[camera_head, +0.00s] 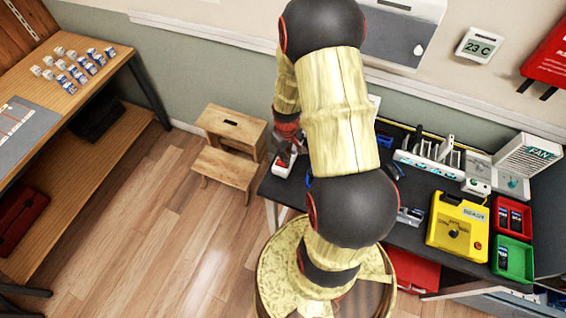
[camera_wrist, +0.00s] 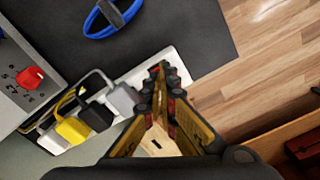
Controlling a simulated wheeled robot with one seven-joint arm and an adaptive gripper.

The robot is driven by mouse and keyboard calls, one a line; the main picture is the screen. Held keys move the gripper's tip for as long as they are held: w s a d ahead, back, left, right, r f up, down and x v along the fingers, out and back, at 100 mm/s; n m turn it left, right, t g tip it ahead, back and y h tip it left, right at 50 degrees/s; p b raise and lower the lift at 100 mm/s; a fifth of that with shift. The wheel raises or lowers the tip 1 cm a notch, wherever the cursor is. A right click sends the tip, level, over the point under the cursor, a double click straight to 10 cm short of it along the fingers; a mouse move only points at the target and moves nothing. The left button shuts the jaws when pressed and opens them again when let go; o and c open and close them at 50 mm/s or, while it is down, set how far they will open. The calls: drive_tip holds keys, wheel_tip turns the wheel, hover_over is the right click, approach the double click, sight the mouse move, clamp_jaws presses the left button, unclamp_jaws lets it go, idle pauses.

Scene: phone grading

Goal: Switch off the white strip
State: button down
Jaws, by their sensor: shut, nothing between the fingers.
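The white strip (camera_wrist: 140,74) runs diagonally across the wrist view, with grey, black and yellow plugs in it. My gripper (camera_wrist: 162,78) is shut and empty, its fingertips over the strip's right end. The fingers hide part of that end, and I cannot tell whether they touch it. In the head view the white strip's end (camera_head: 280,169) shows at the desk's left edge with a small red patch on it. My gripper (camera_head: 288,150) is just above it, partly hidden by my arm. The switch's position cannot be made out.
The dark desk (camera_head: 408,228) holds a white rack (camera_head: 428,168) with upright items, a yellow box (camera_head: 457,226), and red (camera_head: 513,219) and green (camera_head: 513,259) trays. A blue cable loop (camera_wrist: 112,18) and a grey unit with a red knob (camera_wrist: 30,77) lie near the strip. A wooden step stool (camera_head: 225,165) stands left.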

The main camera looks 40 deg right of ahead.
drive_tip(key=shift+f+b, duration=0.5)
drive_tip(key=shift+f, duration=0.45)
drive_tip(key=shift+s+a+f, duration=0.2)
drive_tip(key=shift+s+f, duration=0.1)
drive_tip(key=shift+f, duration=0.05)
drive_tip(key=shift+s, duration=0.1)
drive_tip(key=shift+r, duration=0.1)
drive_tip(key=shift+w+d+r+p, duration=0.15)
drive_tip(key=shift+w+r+p, duration=0.1)
drive_tip(key=shift+r+p, duration=0.45)
drive_tip(key=shift+w+r+p, duration=0.15)
drive_tip(key=shift+r+p, duration=1.55)
drive_tip(key=shift+r, duration=1.15)
